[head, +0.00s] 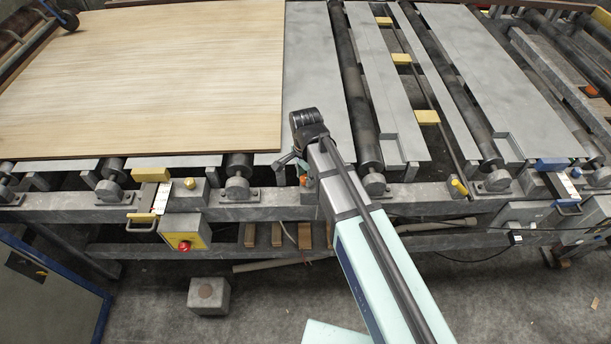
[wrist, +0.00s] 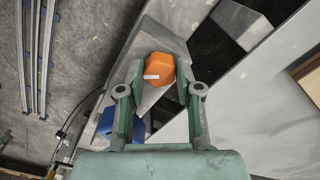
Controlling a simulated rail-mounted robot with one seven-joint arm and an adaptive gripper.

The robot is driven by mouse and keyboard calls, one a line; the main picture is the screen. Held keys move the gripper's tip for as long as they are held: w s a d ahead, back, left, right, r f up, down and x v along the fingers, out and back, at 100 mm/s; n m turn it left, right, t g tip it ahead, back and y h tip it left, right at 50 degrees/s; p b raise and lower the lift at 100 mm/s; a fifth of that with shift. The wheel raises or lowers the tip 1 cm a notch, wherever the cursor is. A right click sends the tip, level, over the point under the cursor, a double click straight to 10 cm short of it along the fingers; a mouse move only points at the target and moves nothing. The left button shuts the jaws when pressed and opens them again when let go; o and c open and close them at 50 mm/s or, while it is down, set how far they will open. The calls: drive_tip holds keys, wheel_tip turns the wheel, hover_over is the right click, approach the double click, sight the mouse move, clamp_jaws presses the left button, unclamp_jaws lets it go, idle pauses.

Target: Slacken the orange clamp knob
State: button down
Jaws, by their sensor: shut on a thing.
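The orange clamp knob (wrist: 160,67) shows in the wrist view as a faceted block with a white mark on its face. My gripper (wrist: 158,77) has its two green-grey fingers closed around it, one on each side. In the head view, a small orange patch (head: 304,181), seemingly the knob, shows at the machine's front rail beside my gripper (head: 294,168). My arm hides most of the area around it there. A blue part (wrist: 106,122) sits below the knob in the wrist view, partly behind the left finger.
A large veneer sheet (head: 150,75) lies on the conveyor at left. A yellow box with a red button (head: 184,245) hangs from the front rail (head: 255,212). Grey rollers and plates extend to the right. A small grey block (head: 209,297) stands on the floor.

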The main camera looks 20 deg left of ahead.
drive_tip(key=n, duration=0.7)
drive_tip(key=shift+b, duration=0.3)
drive_tip(key=n, duration=0.7)
drive_tip(key=shift+n, duration=0.4)
drive_tip(key=n, duration=0.3)
drive_tip(key=shift+s, duration=0.1)
drive_tip(key=n, duration=0.4)
drive_tip(key=shift+b, duration=0.3)
drive_tip(key=n, duration=0.7)
